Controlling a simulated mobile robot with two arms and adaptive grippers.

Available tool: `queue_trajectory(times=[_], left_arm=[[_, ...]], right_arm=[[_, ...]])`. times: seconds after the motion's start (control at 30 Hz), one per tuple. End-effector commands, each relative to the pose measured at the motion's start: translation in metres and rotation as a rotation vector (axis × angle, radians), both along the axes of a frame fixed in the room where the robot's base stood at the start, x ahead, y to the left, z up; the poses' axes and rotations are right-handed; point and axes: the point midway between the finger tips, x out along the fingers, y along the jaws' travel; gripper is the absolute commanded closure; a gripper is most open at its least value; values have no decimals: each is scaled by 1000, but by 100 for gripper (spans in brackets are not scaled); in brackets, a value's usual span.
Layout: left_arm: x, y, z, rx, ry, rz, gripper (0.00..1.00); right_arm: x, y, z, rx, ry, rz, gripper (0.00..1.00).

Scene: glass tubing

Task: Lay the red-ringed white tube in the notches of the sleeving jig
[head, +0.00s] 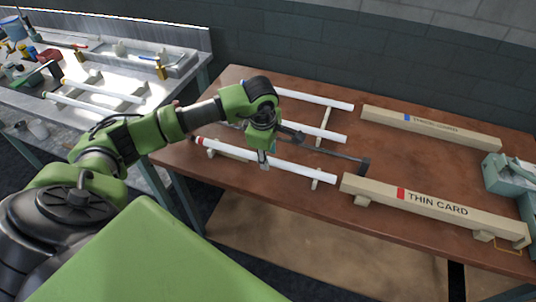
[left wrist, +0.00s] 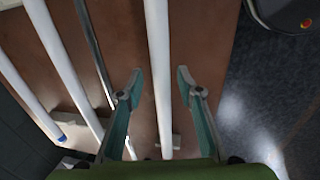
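The red-ringed white tube (head: 300,169) lies on low supports at the front of the brown table, with its red ring (head: 199,141) at the left end. My left gripper (head: 264,162) is over the middle of this tube. In the left wrist view its two fingers (left wrist: 160,76) are open, one on each side of a white tube (left wrist: 157,40); whether they touch it I cannot tell. A long beige beam (head: 385,190) with a red mark and "THIN CARD" lies at right; a second beam (head: 430,128) with a blue mark lies behind. Notches are too small to make out. My right gripper is out of view.
Two more white tubes lie behind, one at the back (head: 320,98) and one in the middle (head: 327,132). A dark rod (head: 335,153) lies between the tubes. Teal boxes (head: 510,172) stand at the right edge. A cluttered grey bench (head: 60,120) is at left.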

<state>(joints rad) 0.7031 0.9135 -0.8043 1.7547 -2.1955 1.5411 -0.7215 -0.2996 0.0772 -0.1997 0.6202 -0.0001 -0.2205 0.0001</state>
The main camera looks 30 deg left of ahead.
Motion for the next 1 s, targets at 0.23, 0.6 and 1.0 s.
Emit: queue_trajectory(times=[0.23,0.6,1.0], left_arm=[[-6,-2,47,1,-7,-1,66],[-20,-5,114,0,-3,0,66],[-23,-6,124,0,0,1,66]], right_arm=[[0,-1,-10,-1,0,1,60],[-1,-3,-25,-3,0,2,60],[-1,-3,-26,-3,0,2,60]])
